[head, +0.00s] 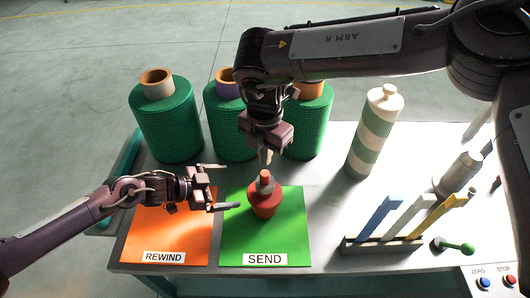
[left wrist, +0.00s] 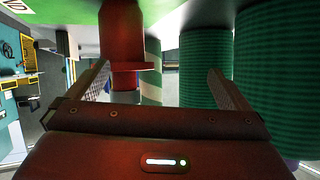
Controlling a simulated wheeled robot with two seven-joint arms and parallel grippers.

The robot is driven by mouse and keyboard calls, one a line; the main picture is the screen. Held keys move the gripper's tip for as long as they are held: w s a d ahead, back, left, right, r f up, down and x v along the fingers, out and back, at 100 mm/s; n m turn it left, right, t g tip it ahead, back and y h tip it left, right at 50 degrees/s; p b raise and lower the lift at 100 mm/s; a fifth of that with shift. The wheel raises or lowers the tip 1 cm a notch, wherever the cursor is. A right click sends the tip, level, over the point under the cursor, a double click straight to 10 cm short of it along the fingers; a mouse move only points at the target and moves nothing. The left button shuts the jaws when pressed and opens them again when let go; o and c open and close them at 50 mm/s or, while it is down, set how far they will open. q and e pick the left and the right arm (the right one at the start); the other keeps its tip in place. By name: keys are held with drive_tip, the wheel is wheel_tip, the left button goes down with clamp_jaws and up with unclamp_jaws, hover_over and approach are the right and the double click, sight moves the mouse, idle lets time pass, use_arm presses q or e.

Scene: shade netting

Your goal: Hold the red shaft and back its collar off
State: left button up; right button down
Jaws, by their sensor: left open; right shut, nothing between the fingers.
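The red shaft (head: 267,207) stands upright on the green SEND mat (head: 292,225). A duller, greyish band that looks like its collar (head: 266,188) sits near the top, below a red tip. My left gripper (head: 233,187) is open and empty just left of the shaft, its fingers pointing toward it. In the left wrist view the inverted red shaft (left wrist: 121,35) shows beyond the left finger, off-centre and apart from the jaws. My right gripper (head: 265,158) is shut and empty, pointing down just above the shaft's tip.
An orange REWIND mat (head: 150,235) lies to the left. Several green net rolls (head: 170,125) stand along the back. A white-and-green striped cylinder (head: 374,130) and a rack with coloured bars (head: 382,246) stand to the right. ZERO and STOP buttons (head: 497,282) are at the front right.

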sight(261, 206)
use_arm(q)
drive_tip(key=shift+g, duration=0.9)
drive_tip(key=s, duration=0.1)
drive_tip(key=s+d+f, duration=0.2)
drive_tip(key=s, duration=0.1)
drive_tip(key=shift+f, duration=0.15)
drive_tip(key=shift+s+d+f, duration=0.1)
drive_tip(key=shift+d+f, duration=0.05)
drive_tip(key=shift+d, duration=0.05)
drive_tip(key=x, duration=0.9)
drive_tip(key=shift+d, duration=0.3)
drive_tip(key=shift+f, duration=0.1)
drive_tip(key=c, duration=1.6)
drive_tip(key=shift+f, duration=0.1)
use_arm(e)
drive_tip(key=c, duration=2.1)
unclamp_jaws()
drive_tip(key=shift+c, duration=0.2)
